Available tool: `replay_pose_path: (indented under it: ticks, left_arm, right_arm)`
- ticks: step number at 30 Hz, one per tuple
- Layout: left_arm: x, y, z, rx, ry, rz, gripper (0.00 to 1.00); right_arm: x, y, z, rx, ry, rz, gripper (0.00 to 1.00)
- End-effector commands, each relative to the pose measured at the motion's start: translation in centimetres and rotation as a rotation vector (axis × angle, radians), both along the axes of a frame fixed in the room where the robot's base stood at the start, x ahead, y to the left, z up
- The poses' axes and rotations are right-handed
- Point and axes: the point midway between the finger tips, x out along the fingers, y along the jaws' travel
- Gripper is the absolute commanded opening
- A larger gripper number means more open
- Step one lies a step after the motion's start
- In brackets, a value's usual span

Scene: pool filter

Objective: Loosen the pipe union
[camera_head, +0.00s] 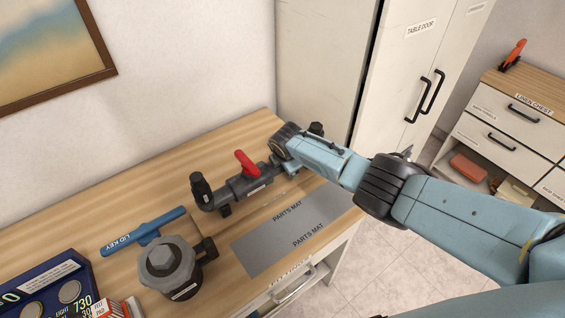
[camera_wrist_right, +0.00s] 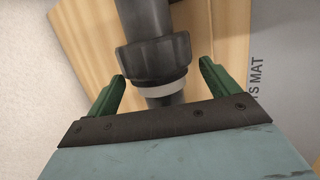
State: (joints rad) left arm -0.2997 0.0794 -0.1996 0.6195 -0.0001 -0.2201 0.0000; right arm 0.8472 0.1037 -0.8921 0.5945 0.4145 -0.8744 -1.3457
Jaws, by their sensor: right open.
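The pipe union (camera_wrist_right: 155,60) is a dark grey ribbed nut on a pipe, with a pale ring below it, in the right wrist view. My right gripper (camera_wrist_right: 162,76) is open, with one green finger on each side of the union and gaps to both. The fingers do not clamp it. In the head view, my right arm reaches in from the right and hides most of the union and the gripper. The grey pipe (camera_head: 235,190) with a red valve handle (camera_head: 246,163) runs left from there. My left gripper is not in view.
A grey parts mat (camera_head: 262,254) lies bare at the front. A white cabinet (camera_head: 318,65) stands behind the arm. Boxes (camera_head: 45,290) fill the lower left corner.

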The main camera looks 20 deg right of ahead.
Motion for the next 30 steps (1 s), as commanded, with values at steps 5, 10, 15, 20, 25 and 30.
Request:
replay_pose_path:
  ticks: [5,10,15,20,25,30]
  left_arm:
    - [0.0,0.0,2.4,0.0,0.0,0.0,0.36]
    - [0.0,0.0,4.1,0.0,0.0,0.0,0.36]
    - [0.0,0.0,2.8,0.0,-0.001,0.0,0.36]
    - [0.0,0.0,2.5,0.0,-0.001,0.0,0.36]
    - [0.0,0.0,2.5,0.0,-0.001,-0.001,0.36]
    - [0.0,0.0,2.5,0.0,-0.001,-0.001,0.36]
  right_arm:
    - [-0.6,0.1,1.8,0.0,0.0,0.001,0.87]
    - [-1.3,0.1,3.0,0.0,0.001,0.0,0.87]
    - [-1.7,0.3,3.7,0.002,-0.002,0.001,0.87]
    - [-2.3,0.4,4.8,0.002,-0.003,0.0,0.87]
    - [-2.5,0.4,5.1,0.0,0.0,0.0,0.87]
    - [-2.5,0.4,5.1,0.0,-0.001,0.0,0.87]
